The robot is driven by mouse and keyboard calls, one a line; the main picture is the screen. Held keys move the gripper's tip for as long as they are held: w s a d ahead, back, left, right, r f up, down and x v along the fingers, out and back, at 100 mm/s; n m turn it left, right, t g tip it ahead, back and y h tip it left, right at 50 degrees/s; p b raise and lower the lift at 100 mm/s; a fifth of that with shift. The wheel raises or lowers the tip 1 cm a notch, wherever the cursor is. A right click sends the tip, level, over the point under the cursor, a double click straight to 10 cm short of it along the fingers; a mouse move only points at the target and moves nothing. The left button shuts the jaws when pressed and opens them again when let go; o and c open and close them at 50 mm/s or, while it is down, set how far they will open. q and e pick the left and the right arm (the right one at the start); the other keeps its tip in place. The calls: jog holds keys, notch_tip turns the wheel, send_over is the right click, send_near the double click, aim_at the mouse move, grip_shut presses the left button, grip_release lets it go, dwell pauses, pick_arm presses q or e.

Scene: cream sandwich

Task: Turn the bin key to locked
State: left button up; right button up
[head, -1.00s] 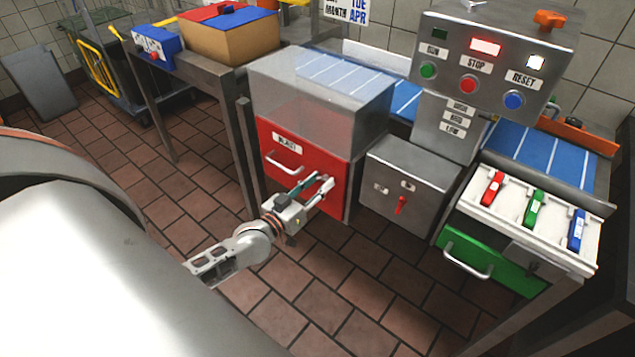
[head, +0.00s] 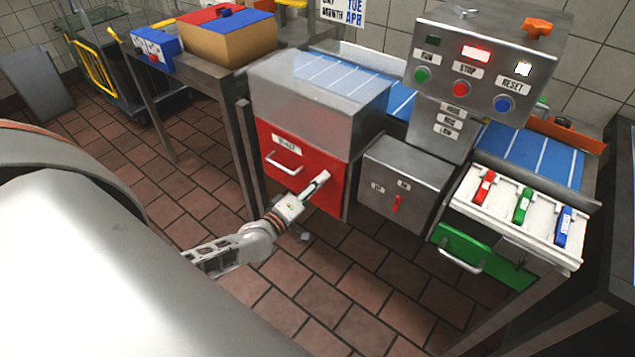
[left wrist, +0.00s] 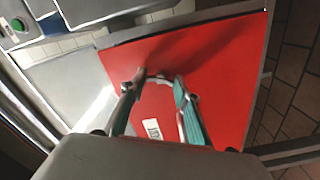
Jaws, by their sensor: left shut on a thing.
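The red bin front (head: 330,192) with a white label and a pale bar handle (head: 284,163) is below a grey, see-through-topped housing. My left gripper (head: 322,178) is against the right part of this front, right of the handle. In the left wrist view its two teal-sided fingers (left wrist: 160,77) reach to the red panel (left wrist: 225,85). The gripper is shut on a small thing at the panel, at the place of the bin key. The key is mostly hidden by the fingers, and its angle cannot be told. My right gripper is not in view.
A grey switch box (head: 405,180) with a red lever stands right of the bin. A control panel (head: 490,65) with buttons rises behind it. A green drawer (head: 480,258) under a white tray (head: 510,200) is at the right. The tiled floor in front is clear.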

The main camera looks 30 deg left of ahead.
pick_arm(q)
jog(key=n, duration=0.4)
jog(key=shift+a+n, duration=0.1)
jog(key=shift+n, duration=0.6)
jog(key=o, duration=1.1)
jog(key=s, duration=0.8)
jog(key=s+a, duration=0.1)
jog(key=s, duration=0.3)
